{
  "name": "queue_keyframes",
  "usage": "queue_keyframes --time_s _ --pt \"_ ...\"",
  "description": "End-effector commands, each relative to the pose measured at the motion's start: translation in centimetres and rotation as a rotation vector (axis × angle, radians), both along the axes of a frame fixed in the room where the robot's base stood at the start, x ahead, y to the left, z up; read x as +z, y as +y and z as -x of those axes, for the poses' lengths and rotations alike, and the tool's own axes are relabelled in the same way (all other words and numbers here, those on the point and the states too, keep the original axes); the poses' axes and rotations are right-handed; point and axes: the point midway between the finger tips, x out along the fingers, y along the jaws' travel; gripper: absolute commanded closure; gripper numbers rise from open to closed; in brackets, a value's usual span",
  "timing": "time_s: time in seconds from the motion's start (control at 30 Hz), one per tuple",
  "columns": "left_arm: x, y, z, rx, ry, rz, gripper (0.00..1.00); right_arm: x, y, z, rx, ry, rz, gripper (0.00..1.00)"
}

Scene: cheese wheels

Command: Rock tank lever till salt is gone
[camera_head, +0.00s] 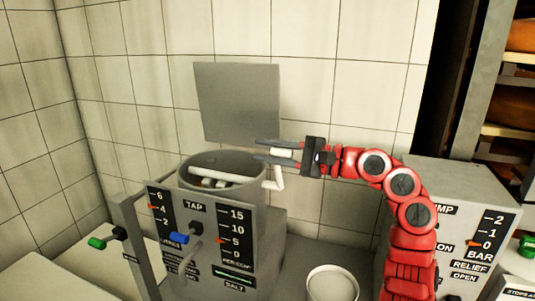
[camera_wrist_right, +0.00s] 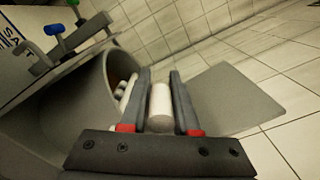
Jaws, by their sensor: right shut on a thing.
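The grey round tank (camera_head: 272,165) stands behind a front panel with TAP, scale and SALT markings. A white lever (camera_head: 277,182) rises at the tank's right side. My right gripper (camera_head: 266,151) is shut on its white cylindrical grip, which also shows between the fingers in the wrist view (camera_wrist_right: 160,103). Inside the open tank lie a long white bar (camera_head: 222,176) and small white pieces, partly hidden by the rim; whether any is salt I cannot tell. A thin green bar (camera_head: 233,272) shows above the SALT label. My left gripper is out of view.
A grey plate (camera_head: 237,103) is on the tiled wall behind the tank. A blue tap handle (camera_head: 180,239) and a green handle (camera_head: 97,243) stick out at the front left. A round white container (camera_head: 332,283) stands below my right arm. A grey pump box (camera_head: 455,195) is at right.

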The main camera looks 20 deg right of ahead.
Motion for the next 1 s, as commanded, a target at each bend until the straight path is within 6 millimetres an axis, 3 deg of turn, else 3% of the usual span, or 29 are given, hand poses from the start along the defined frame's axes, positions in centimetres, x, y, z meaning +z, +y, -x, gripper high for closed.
queue_keyframes --time_s 0.37,0.4,0.53,0.83,1.0 --pt "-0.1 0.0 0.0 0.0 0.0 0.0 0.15 -0.3 0.0 0.0 -0.002 0.001 0.007 1.0" --pt "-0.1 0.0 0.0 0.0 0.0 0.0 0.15 -0.3 0.0 0.0 -0.001 0.001 0.006 0.64" --pt "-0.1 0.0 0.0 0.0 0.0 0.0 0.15 -0.2 0.0 0.0 -0.001 0.0 0.005 0.43" --pt "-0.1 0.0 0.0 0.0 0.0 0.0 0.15 -0.1 -0.1 0.1 -0.001 -0.001 0.004 0.43" --pt "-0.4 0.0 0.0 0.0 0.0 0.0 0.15 -0.2 -1.7 1.0 -0.005 -0.001 0.003 0.43"
